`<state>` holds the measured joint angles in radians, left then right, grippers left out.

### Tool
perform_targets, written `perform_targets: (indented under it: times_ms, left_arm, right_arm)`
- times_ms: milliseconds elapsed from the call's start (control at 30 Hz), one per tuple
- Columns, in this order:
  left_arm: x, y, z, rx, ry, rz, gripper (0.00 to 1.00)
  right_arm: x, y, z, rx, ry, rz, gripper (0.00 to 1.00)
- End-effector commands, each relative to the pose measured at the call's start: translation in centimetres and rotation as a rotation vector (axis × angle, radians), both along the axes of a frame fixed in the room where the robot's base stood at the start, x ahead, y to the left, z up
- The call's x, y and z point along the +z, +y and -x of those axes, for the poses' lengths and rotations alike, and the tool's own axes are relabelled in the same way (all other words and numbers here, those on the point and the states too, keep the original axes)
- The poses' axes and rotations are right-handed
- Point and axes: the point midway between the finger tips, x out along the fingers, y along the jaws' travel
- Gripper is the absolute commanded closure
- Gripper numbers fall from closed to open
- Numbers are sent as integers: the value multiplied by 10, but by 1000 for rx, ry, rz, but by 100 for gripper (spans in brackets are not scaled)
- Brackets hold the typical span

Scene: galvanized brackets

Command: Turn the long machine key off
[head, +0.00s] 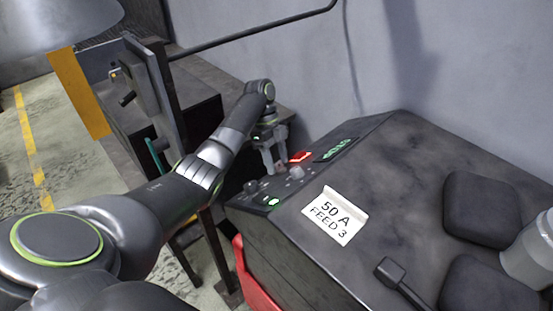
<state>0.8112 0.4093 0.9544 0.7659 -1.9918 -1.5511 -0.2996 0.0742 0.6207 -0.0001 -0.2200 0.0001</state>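The dark machine cabinet (405,165) stands at centre right, with a control strip along its far left edge. The strip carries a dark knob (250,187), a small grey knob (296,173), a lit red button (300,157) and green lights (273,202). My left gripper (275,168) points down over this strip, beside the red button. Its two fingers look apart, with a gap between them. I cannot make out the long key; the fingers may hide it. My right gripper is not in view.
A label reading 50 A FEED 3 (335,215) lies on the cabinet top. A dark lever (390,270) and black pads (482,208) are at lower right. A dark upright panel (155,85) stands left of my arm. A wall closes off the back.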

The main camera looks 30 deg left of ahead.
Motion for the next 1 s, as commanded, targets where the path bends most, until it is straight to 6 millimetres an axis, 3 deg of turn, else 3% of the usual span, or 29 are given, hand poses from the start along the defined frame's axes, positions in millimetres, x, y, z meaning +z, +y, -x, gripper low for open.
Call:
perform_targets:
  times_ms: [33,300,667,1000]
  left_arm:
    - [0,0,0,0,0,0,55]
    - [0,0,0,0,0,0,90]
    - [2,0,-1,45,34,-12,90]
    - [2,-1,-3,241,182,-62,90]
  right_arm:
    - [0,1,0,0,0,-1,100]
    - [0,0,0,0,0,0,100]
    - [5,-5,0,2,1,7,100]
    - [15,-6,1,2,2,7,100]
